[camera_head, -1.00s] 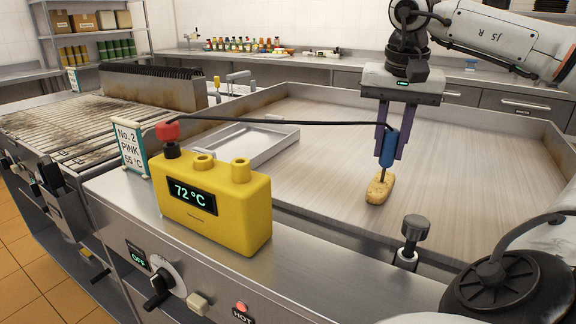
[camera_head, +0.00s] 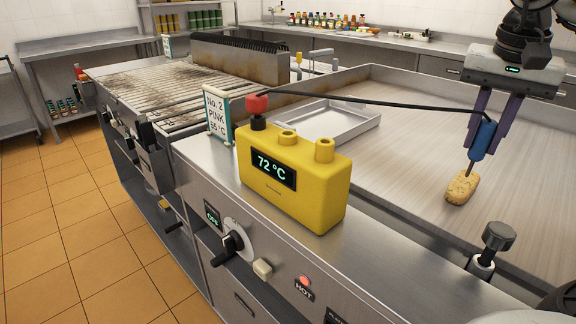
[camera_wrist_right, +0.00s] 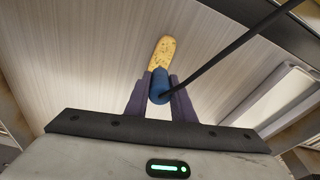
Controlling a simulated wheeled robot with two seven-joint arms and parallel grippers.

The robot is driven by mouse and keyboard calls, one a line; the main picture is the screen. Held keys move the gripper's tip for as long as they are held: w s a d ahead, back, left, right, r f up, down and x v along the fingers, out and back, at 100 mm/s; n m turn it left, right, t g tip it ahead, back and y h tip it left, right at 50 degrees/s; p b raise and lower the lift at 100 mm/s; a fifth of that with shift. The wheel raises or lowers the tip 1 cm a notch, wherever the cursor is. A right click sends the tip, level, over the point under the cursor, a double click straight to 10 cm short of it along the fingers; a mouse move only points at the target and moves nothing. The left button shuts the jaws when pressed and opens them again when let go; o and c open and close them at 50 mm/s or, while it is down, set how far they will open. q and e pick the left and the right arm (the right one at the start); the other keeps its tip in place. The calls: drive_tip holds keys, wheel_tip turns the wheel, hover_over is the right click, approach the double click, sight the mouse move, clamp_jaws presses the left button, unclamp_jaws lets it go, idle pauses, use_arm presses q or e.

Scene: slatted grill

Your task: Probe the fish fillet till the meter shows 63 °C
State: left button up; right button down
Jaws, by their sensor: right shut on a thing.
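The fish fillet (camera_head: 462,187) is a small golden-brown piece lying on the flat steel griddle (camera_head: 405,165). My right gripper (camera_head: 486,140) is shut on the blue handle of the probe (camera_head: 483,139), whose thin metal tip points down at the fillet and appears to be in it. The wrist view also shows the blue handle (camera_wrist_right: 160,86) between the fingers, with the fillet (camera_wrist_right: 161,53) beyond it. The yellow meter (camera_head: 293,180) stands on the steel front ledge and reads 72 °C. A black cable joins the probe to the meter's red plug (camera_head: 257,103). My left gripper is not in view.
A sign (camera_head: 217,113) reading "No. 2 PINK 55 °C" stands left of the meter. A shallow steel tray (camera_head: 328,124) lies behind the meter. A slatted grill (camera_head: 170,85) is at the left. A knob-topped post (camera_head: 497,237) rises at the front right.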

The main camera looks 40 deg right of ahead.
sight(490, 118)
wheel_tip(490, 118, up, 6)
drive_tip(key=p, duration=0.4)
drive_tip(key=shift+f, duration=0.15)
